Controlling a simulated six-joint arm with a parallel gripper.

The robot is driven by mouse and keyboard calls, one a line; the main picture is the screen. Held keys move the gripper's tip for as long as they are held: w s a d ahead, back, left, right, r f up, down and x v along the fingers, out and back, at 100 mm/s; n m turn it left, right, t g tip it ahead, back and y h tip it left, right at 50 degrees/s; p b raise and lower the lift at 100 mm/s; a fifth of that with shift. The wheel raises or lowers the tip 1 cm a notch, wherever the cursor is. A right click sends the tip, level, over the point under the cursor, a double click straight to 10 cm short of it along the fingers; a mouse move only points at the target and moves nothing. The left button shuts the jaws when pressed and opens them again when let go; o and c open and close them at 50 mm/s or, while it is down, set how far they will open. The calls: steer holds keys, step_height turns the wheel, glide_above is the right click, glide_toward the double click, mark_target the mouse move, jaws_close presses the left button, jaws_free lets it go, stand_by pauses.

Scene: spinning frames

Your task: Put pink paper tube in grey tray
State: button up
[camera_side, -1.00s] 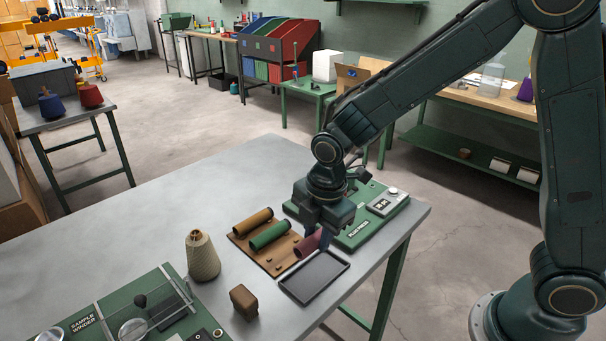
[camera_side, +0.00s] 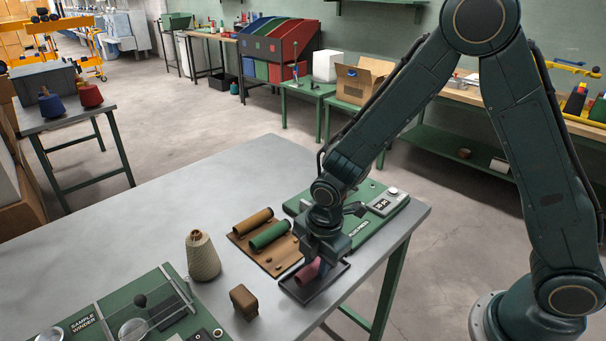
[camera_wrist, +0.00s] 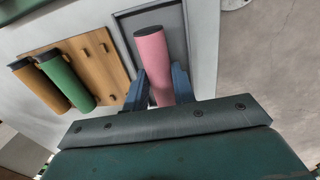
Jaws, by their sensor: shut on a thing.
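The pink paper tube (camera_side: 307,271) is between the fingers of my gripper (camera_side: 316,262), over the grey tray (camera_side: 331,281). In the wrist view the pink tube (camera_wrist: 154,60) stands between the two blue fingers of my gripper (camera_wrist: 158,90), which is shut on it. The grey tray (camera_wrist: 127,27) shows behind the tube in the wrist view. I cannot tell whether the tube touches the tray floor. My gripper hides part of the tray in the side view.
A wooden rack (camera_side: 262,256) with a brown tube (camera_side: 253,221) and a green tube (camera_side: 269,235) lies left of the tray. A brown block (camera_side: 243,302) and a yarn cone (camera_side: 202,256) stand nearby. A green device (camera_side: 367,228) is behind. Bare table lies at the left.

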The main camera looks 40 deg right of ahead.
steer(key=shift+f, duration=0.3)
steer(key=shift+f, duration=0.15)
steer(key=o, duration=0.7)
steer(key=r, duration=0.4)
steer(key=s+r, duration=0.1)
steer(key=r, duration=0.7)
steer(key=shift+s+r, duration=0.1)
steer(key=shift+s, duration=0.15)
stand_by(0.3)
